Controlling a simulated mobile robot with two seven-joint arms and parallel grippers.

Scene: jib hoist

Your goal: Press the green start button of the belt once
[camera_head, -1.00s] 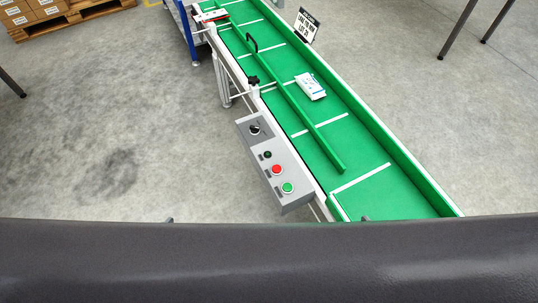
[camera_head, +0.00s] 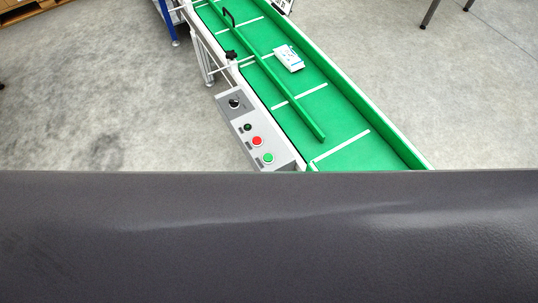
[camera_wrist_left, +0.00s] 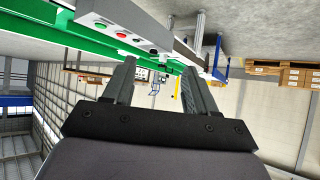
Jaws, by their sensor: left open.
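The green start button (camera_head: 268,158) sits at the near end of a grey control panel (camera_head: 238,113) on the left side of the belt (camera_head: 340,118). A red button (camera_head: 257,141), a small dark button (camera_head: 248,127) and a black knob (camera_head: 234,103) are in line beyond it. In the left wrist view, my left gripper (camera_wrist_left: 158,70) is open and empty. The panel (camera_wrist_left: 110,22) with its green button (camera_wrist_left: 101,26) and red button (camera_wrist_left: 121,35) appears above the fingers there, apart from them. My right gripper is in neither view.
A white packet (camera_head: 289,58) lies on the belt beside a green guide bar (camera_head: 295,105). A blue stand (camera_head: 167,22) is at the upper left. Pallets with boxes (camera_wrist_left: 290,74) show in the wrist view. Grey floor left of the panel is clear.

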